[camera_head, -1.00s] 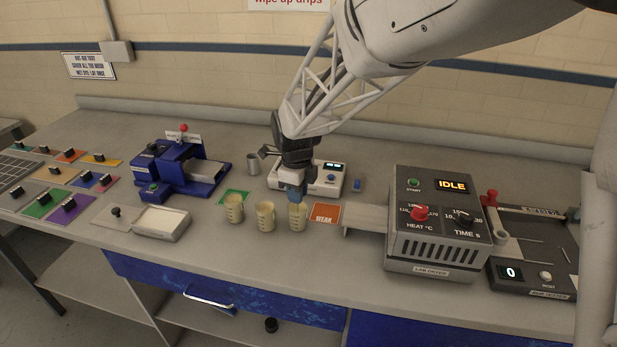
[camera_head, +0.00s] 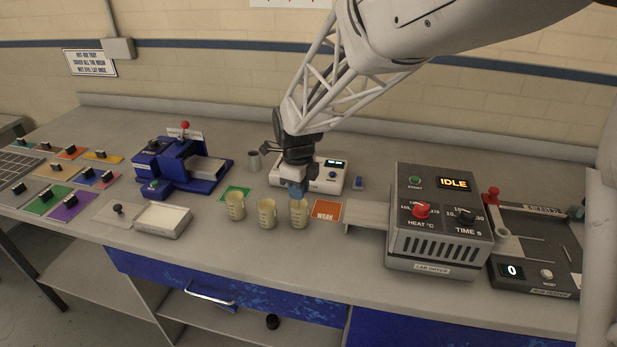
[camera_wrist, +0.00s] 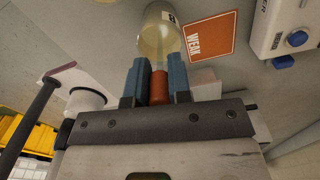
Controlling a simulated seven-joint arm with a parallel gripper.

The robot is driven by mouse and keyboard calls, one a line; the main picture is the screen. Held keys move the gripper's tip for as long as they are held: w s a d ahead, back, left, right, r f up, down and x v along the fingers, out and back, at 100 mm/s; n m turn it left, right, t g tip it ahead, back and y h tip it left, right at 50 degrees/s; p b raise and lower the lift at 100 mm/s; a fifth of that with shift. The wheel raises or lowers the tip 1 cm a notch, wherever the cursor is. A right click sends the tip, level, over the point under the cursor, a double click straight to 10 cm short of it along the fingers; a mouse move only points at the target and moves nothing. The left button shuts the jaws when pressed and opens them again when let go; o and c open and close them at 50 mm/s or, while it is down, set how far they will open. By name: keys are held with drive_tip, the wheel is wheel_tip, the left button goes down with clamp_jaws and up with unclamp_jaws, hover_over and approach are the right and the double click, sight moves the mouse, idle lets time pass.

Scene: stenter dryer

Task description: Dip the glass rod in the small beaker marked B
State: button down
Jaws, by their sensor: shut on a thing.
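My gripper (camera_head: 297,191) is directly above the rightmost of three small beakers (camera_head: 299,216). In the wrist view its blue fingers (camera_wrist: 155,80) are shut on an orange-brown grip (camera_wrist: 159,88), apparently the end of the glass rod.
An orange card reading WEAK (camera_head: 327,211) lies right of the beakers, and a green card (camera_head: 236,193) lies behind the left one. The lab dryer (camera_head: 435,225) stands right. A shallow tray (camera_head: 162,221) is left.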

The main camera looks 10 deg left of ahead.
drive_tip(key=shift+r, duration=0.15)
drive_tip(key=shift+r, duration=3.85)
drive_tip(key=shift+r, duration=1.5)
drive_tip(key=shift+w, duration=0.15)
